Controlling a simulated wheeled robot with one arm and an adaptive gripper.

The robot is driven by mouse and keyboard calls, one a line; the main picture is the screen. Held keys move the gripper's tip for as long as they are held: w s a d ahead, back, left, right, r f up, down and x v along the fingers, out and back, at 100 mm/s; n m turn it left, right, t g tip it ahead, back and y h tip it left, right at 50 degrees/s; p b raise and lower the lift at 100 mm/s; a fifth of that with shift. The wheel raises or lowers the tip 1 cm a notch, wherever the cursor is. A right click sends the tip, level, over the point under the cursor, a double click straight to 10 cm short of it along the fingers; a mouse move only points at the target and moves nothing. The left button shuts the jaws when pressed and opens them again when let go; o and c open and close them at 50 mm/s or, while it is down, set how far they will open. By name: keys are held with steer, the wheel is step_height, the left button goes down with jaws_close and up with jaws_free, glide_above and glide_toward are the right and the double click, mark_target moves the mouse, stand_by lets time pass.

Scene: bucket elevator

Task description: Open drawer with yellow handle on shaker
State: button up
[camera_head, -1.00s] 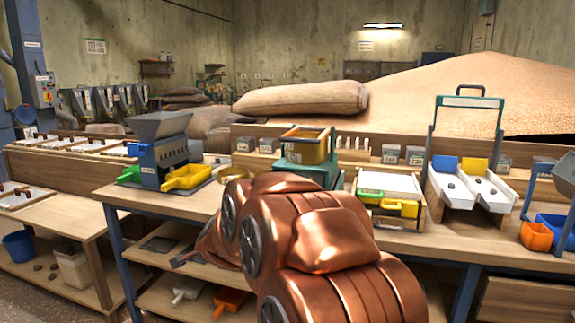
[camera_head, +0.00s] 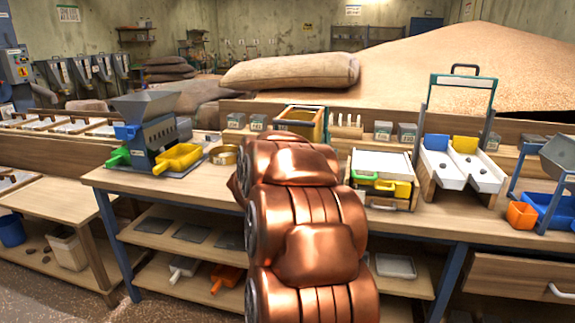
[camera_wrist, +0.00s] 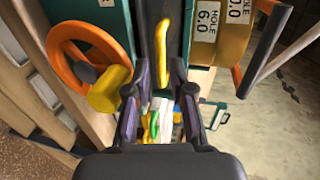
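The shaker has a teal body (camera_wrist: 195,15) with a round gold sieve (camera_wrist: 222,35) labelled "HOLE 6.0". In the head view only its yellow upper part (camera_head: 302,124) shows above my arm; the rest is hidden. An orange wheel (camera_wrist: 63,57) with a yellow knob (camera_wrist: 109,90) is left of my fingers. My gripper is hidden in the head view.
A blue-grey machine with a hopper (camera_head: 147,105) and yellow tray (camera_head: 178,159) stands left on the bench. A white box with green and yellow handles (camera_head: 367,165) and a double-chute stand (camera_head: 462,165) are right. Lower shelves hold trays. The yellow knob is close to my left finger.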

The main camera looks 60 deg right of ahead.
steer(key=shift+x, duration=2.55)
jaws_close()
